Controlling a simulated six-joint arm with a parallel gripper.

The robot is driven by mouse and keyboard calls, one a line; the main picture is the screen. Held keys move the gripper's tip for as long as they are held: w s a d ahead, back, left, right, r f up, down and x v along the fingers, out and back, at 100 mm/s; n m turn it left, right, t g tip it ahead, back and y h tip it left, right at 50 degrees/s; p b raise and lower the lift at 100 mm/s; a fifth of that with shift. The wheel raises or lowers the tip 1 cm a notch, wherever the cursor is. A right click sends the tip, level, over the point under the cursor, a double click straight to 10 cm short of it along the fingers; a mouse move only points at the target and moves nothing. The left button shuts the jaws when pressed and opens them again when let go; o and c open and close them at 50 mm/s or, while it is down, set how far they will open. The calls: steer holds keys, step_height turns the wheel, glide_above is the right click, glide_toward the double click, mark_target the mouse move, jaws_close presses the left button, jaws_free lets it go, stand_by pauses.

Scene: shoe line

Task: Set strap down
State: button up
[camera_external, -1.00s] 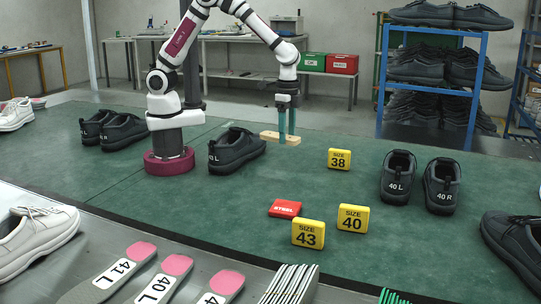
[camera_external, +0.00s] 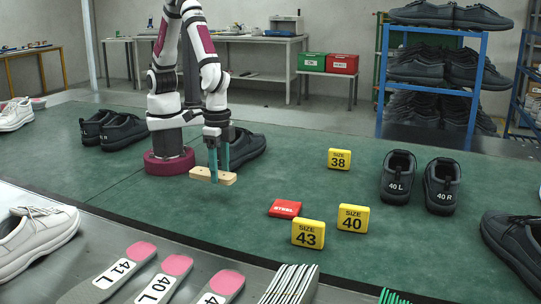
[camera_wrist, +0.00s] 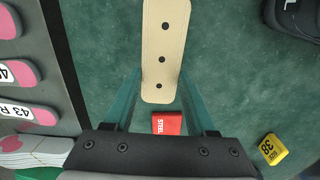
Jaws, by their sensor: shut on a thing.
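The strap (camera_external: 200,173) is a flat beige strip with dark holes. It is held level over the green mat, in front of the black shoe marked L (camera_external: 247,147); I cannot tell whether it touches the mat. My gripper (camera_external: 219,168) points down with its two teal fingers closed on the strap. In the wrist view the strap (camera_wrist: 163,40) runs upward from between the fingers (camera_wrist: 161,88), its upper end cut off by the frame edge.
A red STEEL block (camera_external: 285,208) and yellow size tags 38 (camera_external: 339,159), 40 (camera_external: 353,218) and 43 (camera_external: 308,234) stand to the right. Shoes 40 L (camera_external: 397,180) and 40 R (camera_external: 441,187) are farther right. Insoles (camera_external: 166,279) lie in front. The mat between is clear.

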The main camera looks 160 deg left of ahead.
glide_above(241, 202)
step_height(241, 202, down, 3)
steer(key=shift+f, duration=0.15)
step_height(241, 202, down, 3)
steer(key=shift+f, duration=0.1)
steer(key=shift+w+f, duration=0.1)
steer(key=shift+f, duration=0.2)
steer(key=shift+f, duration=0.1)
steer(key=o, duration=1.4)
steer(key=shift+c, duration=0.2)
